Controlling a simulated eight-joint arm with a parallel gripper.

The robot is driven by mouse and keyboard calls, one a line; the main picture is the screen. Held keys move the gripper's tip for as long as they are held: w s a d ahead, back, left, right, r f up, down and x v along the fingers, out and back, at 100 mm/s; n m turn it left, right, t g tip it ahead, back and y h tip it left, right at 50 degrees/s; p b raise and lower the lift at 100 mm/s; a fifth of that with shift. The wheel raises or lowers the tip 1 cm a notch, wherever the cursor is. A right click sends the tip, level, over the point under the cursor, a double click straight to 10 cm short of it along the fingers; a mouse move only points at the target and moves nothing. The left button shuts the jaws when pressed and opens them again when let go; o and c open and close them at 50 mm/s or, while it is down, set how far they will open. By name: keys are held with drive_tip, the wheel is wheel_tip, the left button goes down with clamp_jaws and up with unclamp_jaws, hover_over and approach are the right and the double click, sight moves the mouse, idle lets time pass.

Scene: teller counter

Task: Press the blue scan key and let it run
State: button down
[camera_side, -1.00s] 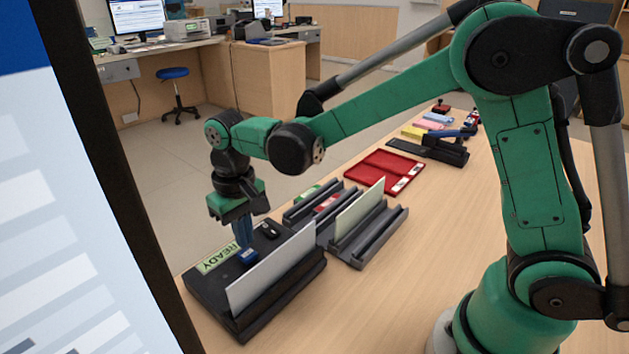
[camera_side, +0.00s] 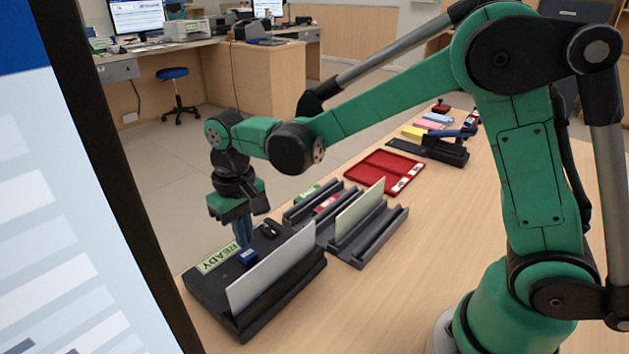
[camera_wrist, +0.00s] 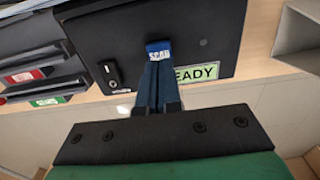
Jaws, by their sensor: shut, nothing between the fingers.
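The blue scan key (camera_side: 248,256) sits on the black scanner (camera_side: 205,295), beside a green label reading READY (camera_side: 218,257). In the wrist view the key (camera_wrist: 158,48) shows its SCAN lettering just beyond my fingertips. My gripper (camera_side: 245,244) is shut and empty, pointing down at the key's edge. In the wrist view my gripper (camera_wrist: 157,66) reaches right up to the key; I cannot tell whether it touches. A white sheet (camera_side: 270,268) stands upright in the scanner's slot.
A dark grey rack (camera_side: 368,250) with a pale card (camera_side: 358,213) stands beside the scanner. Beyond it are a red tray (camera_side: 384,172) and a black stapler-like tool (camera_side: 445,148). A black switch (camera_wrist: 111,74) is near the key. A large screen (camera_side: 60,220) fills the left foreground.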

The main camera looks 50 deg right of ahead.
drive_tip(key=shift+f, duration=1.2)
idle(0.6)
wheel_tip(320, 180, up, 9)
idle(1.0)
drive_tip(key=s+d+t, duration=0.7)
drive_tip(key=s+d, duration=0.1)
drive_tip(key=s, duration=0.1)
drive_tip(key=shift+s, duration=0.3)
